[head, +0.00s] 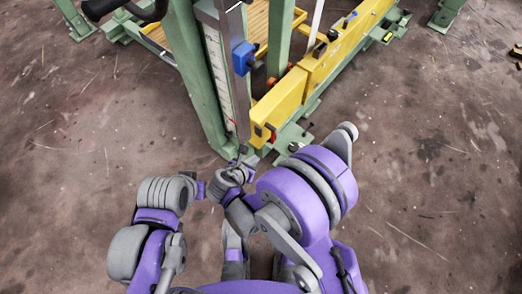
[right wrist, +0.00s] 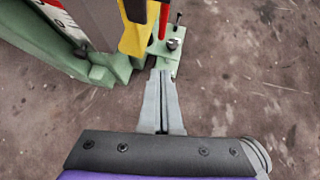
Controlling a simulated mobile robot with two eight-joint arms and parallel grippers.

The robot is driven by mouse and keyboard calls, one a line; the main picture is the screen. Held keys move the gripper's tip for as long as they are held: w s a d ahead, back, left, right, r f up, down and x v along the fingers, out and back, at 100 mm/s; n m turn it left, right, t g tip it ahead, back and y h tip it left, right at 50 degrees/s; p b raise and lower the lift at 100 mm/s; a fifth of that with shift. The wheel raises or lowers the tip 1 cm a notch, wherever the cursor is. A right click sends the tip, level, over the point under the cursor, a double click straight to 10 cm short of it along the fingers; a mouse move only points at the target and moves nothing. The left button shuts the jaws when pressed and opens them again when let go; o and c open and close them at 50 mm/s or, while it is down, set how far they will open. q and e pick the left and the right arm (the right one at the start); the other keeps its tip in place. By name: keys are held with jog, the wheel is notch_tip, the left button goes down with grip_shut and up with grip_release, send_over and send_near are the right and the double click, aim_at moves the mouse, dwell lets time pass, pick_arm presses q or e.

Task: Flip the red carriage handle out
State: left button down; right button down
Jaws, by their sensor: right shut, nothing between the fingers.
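The red handle (right wrist: 163,19) shows in the right wrist view as a narrow red bar beside the yellow carriage end (right wrist: 136,28). In the head view a small red part (head: 271,134) shows at the near end of the yellow beam (head: 279,107). My right gripper (right wrist: 161,74) is shut and empty, its fingertips pointing toward the handle with a gap between. In the head view my right gripper (head: 240,155) is small and partly hidden by my arm. My left arm shows at the left, but its gripper fingers cannot be made out.
A green post (head: 193,70) with a white scale (head: 218,75) stands left of the carriage. A blue block (head: 243,57) sits on the upright rail. Green feet (right wrist: 163,60) spread near the fingertips. The brown floor is free on both sides.

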aim_at(272, 141)
jog(key=x, duration=0.4)
jog(key=w+r+b+x, duration=0.1)
jog(key=x, duration=0.3)
jog(key=d+r+b+x, duration=0.1)
jog(key=x, duration=0.3)
jog(key=shift+w, duration=0.4)
jog(key=shift+a, duration=0.1)
